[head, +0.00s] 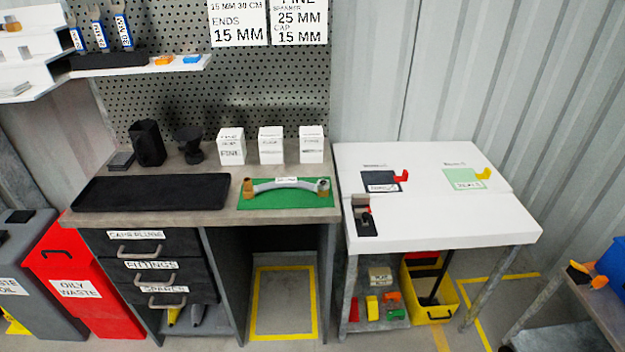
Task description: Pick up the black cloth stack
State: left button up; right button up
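A small, dark, flat stack (121,161), which looks like the black cloth stack, lies at the back left of the grey workbench (215,218). It sits just left of a black upright holder (148,143) and behind a long black tray (150,192). It is small in the view, so its layers are hard to make out. Neither of my grippers is in view.
A green mat (285,199) with a grey curved hose, a black funnel-like piece (189,145) and white boxes (271,145) share the bench. A white table (440,225) stands right. A red bin (90,285) stands left. A shelf (140,68) overhangs the back.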

aim_at(122, 161)
jog(key=i+j, duration=0.15)
jog(key=j, duration=0.15)
jog(key=i+j, duration=0.1)
jog(key=j, duration=0.25)
jog(key=i+j, duration=0.15)
jog(key=j, duration=0.15)
jog(key=i+j, duration=0.1)
jog(key=j, duration=0.2)
